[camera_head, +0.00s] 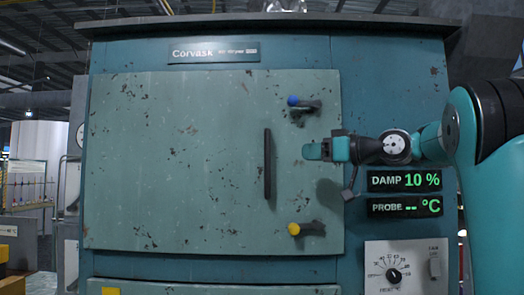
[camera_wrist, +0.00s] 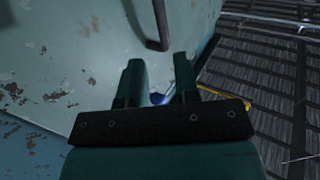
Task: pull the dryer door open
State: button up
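The dryer door (camera_head: 190,160) is a worn pale green panel that looks shut against the teal dryer (camera_head: 390,85). Its handle (camera_head: 267,165) is a dark vertical bar near the door's right side; part of it shows at the top of the wrist view (camera_wrist: 163,25). A latch with a blue knob (camera_head: 293,101) is above and right of the handle, and a latch with a yellow knob (camera_head: 294,230) is below. My gripper (camera_head: 312,151) is right of the handle, apart from it. In the wrist view its fingers (camera_wrist: 158,68) are spread and empty, with blue showing between them.
The damp display (camera_head: 404,181) reads 10 % and the probe display (camera_head: 404,207) shows dashes, both just below my arm. A dial panel (camera_head: 405,267) is at the lower right. The front of the door left of the handle is clear.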

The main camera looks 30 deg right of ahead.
aim_at(262, 155)
jog(key=shift+p+x, duration=3.3)
jog(key=shift+x, duration=4.3)
grip_shut()
